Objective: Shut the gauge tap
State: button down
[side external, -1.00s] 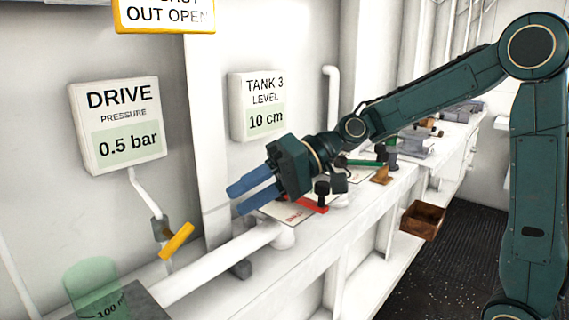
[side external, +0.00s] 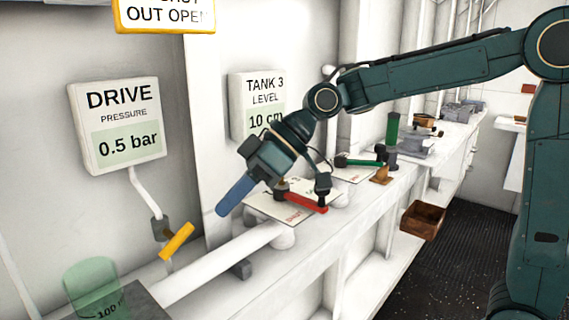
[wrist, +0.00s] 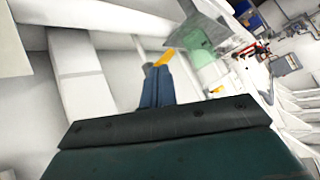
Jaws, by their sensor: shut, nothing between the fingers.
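The gauge tap has a yellow lever (side external: 178,241) on a grey valve body (side external: 160,228), on the pipe below the drive pressure panel (side external: 116,124). The lever slants, its lower end to the left. My gripper (side external: 222,211) has blue fingers, shut and empty, pointing down and left. In the side view it is to the right of the yellow lever, with a gap between them. In the wrist view the fingers (wrist: 157,80) point toward the yellow lever (wrist: 163,58), which shows just past their tips and is partly hidden by them.
A white pipe (side external: 222,262) runs along the bench below my gripper. A red lever (side external: 300,200) on a marked plate is close under my wrist. A green lever (side external: 358,162) is farther back. A translucent green cylinder (side external: 92,285) stands at the lower left.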

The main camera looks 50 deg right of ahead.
jog(key=s+a+r+n+h, duration=0.2)
jog(key=r+n, duration=0.3)
jog(key=n, duration=0.1)
jog(key=s+a+r+n+h, duration=0.2)
jog(key=r+n, duration=0.3)
jog(key=n, duration=0.2)
jog(key=shift+s+a+r+t+h, duration=0.2)
jog(key=shift+r+t+h, duration=0.1)
jog(key=shift+r, duration=0.1)
jog(key=shift+w+f, duration=0.1)
send_over(182, 233)
jog(key=s, duration=0.4)
notch_tip(182, 233, down, 9)
jog(key=shift+w+d+f, duration=0.3)
jog(key=shift+w+f, duration=0.3)
jog(key=shift+w+d+f, duration=0.25)
jog(key=shift+w+f, duration=0.35)
jog(key=shift+d+f, duration=0.1)
jog(key=shift+d, duration=0.1)
